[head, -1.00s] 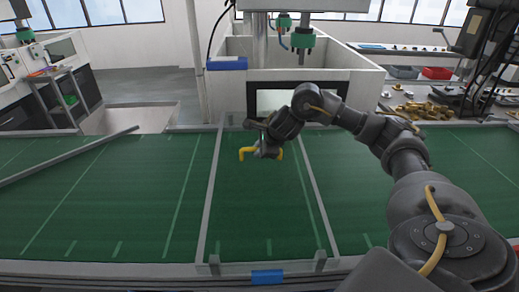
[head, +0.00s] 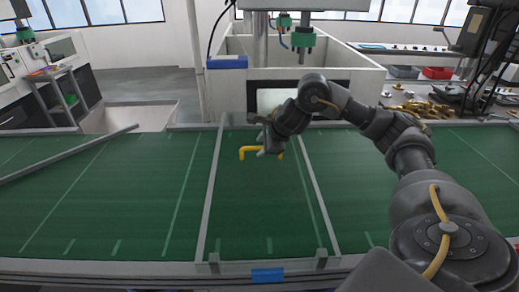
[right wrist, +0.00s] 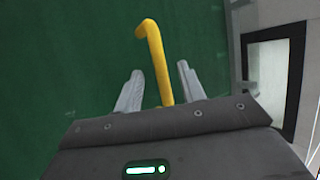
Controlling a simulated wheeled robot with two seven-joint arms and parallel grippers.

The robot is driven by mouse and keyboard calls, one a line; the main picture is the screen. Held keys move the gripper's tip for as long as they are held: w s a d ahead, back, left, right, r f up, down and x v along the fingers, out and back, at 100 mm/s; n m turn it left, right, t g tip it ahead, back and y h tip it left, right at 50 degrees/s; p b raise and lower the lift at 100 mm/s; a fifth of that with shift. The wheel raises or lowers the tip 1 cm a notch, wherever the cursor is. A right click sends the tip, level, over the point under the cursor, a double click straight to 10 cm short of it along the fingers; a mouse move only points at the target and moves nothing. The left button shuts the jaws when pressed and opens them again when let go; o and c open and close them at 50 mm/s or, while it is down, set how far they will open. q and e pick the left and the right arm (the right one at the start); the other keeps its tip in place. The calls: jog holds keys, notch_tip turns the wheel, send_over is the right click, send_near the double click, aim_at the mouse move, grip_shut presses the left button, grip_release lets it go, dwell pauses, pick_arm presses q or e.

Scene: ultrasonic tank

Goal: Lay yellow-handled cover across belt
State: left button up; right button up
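The yellow handle (head: 248,152) stands over the far half of the green belt (head: 120,200), between two grey bars that run across the belt. The cover's panel is hard to tell from the belt; it seems clear or green. My right gripper (head: 268,147) is at the handle and partly hides it. In the right wrist view the two fingers (right wrist: 158,90) are spread, with the yellow handle (right wrist: 155,60) between them and gaps on both sides. My left gripper is not in view.
A white tank (head: 230,95) stands behind the belt. A loose grey bar (head: 70,155) lies slantwise at the left. Brass parts (head: 425,108) lie on the bench at the back right. A blue clip (head: 268,275) sits at the belt's front edge.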

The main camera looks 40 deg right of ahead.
jog(key=p+v, duration=0.1)
jog(key=v, duration=0.7)
jog(key=shift+p, duration=0.4)
